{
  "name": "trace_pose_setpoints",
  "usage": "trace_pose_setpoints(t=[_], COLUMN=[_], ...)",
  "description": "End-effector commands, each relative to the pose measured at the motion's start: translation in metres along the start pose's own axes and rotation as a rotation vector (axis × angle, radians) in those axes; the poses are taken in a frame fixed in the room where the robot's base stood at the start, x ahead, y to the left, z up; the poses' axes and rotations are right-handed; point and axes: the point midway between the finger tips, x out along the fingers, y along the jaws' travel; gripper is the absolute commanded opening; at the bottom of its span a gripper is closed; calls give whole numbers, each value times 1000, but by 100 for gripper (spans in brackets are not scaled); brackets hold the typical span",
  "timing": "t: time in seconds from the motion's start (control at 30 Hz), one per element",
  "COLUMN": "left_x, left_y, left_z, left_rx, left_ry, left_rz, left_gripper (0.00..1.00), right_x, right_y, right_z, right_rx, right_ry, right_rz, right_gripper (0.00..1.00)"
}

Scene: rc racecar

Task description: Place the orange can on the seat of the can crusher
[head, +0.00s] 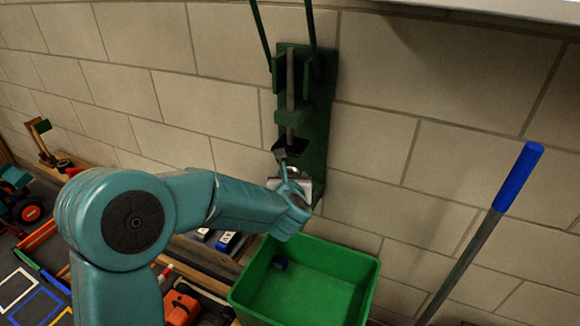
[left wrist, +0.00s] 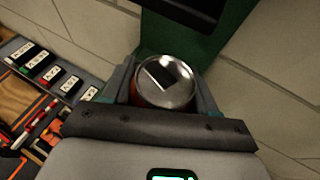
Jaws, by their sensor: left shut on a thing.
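The green can crusher (head: 318,120) is mounted upright on the block wall, with its press block above and its seat hidden behind my left gripper in the head view. My left gripper (head: 294,182) is at the lower part of the crusher. In the left wrist view the left gripper (left wrist: 163,88) is shut on the orange can (left wrist: 167,80), with a finger on each side. The can's silver top shows, with a little orange below it. The crusher's green back plate (left wrist: 180,42) is right behind the can. I cannot tell whether the can touches the seat. My right gripper is not in view.
A blue-handled pole (head: 518,176) leans at the right. Tools and boxes lie on a bench at the lower left. The wall right of the crusher is clear.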

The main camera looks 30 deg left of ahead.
Motion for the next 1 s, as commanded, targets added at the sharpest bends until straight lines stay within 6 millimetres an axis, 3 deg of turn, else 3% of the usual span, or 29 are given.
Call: trace_pose_setpoints(t=[0.23, 0.4, 0.43, 0.53, 0.93, 0.97, 1.0], left_x=[28, 58, 62, 64, 66, 66, 66], left_y=[1, 2, 2, 2, 3, 2, 2], left_z=[12, 25, 20, 10, 6, 7, 8], left_rx=[-1, -1, 1, 2, 0, 0, 0], left_ry=[1, 1, 3, 2, 0, 0, 0], left_rz=[2, 3, 1, 1, 1, 1, 0], left_gripper=[25, 25, 25, 25, 25, 61, 74], right_x=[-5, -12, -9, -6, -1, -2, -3], right_y=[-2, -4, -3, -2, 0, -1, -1], right_z=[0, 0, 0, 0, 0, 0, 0], right_rx=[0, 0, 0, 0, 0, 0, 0], right_ry=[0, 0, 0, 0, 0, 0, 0], right_rz=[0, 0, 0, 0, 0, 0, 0], right_gripper=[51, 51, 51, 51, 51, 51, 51])
